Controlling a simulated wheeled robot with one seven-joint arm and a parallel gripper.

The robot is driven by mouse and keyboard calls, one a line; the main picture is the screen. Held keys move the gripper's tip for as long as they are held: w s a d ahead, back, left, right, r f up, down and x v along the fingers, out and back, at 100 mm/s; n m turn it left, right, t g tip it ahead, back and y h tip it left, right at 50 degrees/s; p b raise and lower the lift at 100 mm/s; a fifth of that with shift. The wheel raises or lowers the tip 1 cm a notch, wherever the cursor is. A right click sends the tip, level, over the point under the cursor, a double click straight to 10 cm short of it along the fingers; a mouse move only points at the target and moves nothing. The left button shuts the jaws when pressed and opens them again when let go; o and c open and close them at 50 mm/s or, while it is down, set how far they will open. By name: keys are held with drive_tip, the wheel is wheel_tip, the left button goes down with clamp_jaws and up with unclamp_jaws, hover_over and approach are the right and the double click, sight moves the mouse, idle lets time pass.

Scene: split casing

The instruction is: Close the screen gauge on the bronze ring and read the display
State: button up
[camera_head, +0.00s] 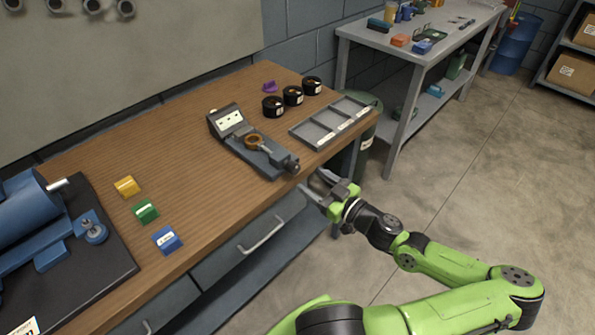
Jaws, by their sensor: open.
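The screen gauge (262,160) lies on the wooden bench near its front edge, a dark grey body with a raised display (230,117) at its far left end and a dark knob (291,168) at its near right end. The bronze ring (254,142) sits on the gauge, around its middle. The display's text is too small to read. My gripper (318,186) is open and empty, just off the bench's front edge, right of and below the knob, not touching the gauge.
A grey divided tray (331,122) and several black round containers (293,95) stand behind the gauge. A purple piece (269,87) lies beyond. Bare wood lies between.

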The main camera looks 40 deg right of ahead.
sight(297, 170)
drive_tip(key=w, duration=0.6)
drive_tip(key=shift+w+a, duration=0.1)
drive_tip(key=shift+w, duration=0.15)
drive_tip(key=c, duration=1)
drive_tip(key=shift+c, duration=0.2)
drive_tip(key=shift+m, duration=0.4)
drive_tip(key=m, duration=0.4)
drive_tip(key=shift+m, duration=0.3)
drive_tip(key=m+p, duration=0.2)
drive_tip(key=m, duration=0.4)
drive_tip(key=m+p, duration=0.3)
drive_tip(key=m, duration=0.3)
drive_tip(key=shift+m, duration=0.4)
drive_tip(key=m+p, duration=0.2)
drive_tip(key=m, duration=0.2)
drive_tip(key=shift+f+m, duration=0.15)
drive_tip(key=shift+m, duration=0.25)
